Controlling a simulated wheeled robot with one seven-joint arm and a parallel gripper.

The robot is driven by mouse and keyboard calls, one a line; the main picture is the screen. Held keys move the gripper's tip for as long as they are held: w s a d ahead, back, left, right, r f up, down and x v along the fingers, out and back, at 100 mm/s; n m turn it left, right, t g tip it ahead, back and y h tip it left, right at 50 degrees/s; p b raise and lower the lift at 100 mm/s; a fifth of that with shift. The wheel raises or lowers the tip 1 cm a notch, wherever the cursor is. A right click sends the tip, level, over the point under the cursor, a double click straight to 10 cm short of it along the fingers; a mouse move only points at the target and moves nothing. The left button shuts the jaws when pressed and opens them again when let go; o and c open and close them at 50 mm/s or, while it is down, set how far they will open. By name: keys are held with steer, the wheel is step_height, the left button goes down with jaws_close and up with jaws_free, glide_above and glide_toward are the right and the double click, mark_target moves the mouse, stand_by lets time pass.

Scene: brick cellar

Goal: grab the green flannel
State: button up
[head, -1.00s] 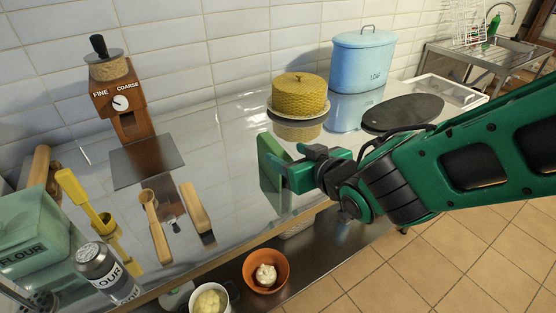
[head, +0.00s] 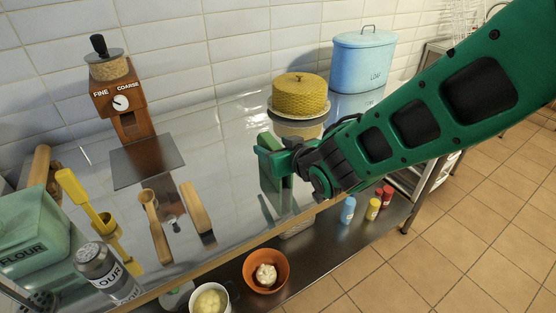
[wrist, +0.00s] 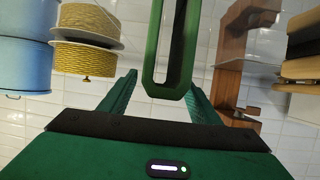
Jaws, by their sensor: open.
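The green flannel (head: 271,183) stands upright on the shiny counter, folded, with its face partly covered by my gripper (head: 270,151). In the wrist view the flannel (wrist: 157,60) shows end-on as a narrow green loop with a dark gap inside. My gripper's two green fingers (wrist: 162,88) are open, one on each side of the flannel's near end. Whether either finger touches the cloth I cannot tell.
A wooden grinder (head: 124,104) and wooden tools (head: 196,208) are to the left. Bowls (head: 266,271) and bottles (head: 348,210) stand on the lower shelf.

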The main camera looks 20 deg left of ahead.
steer(key=c, duration=1.2)
steer(key=shift+o, duration=0.2)
steer(key=shift+r, duration=0.1)
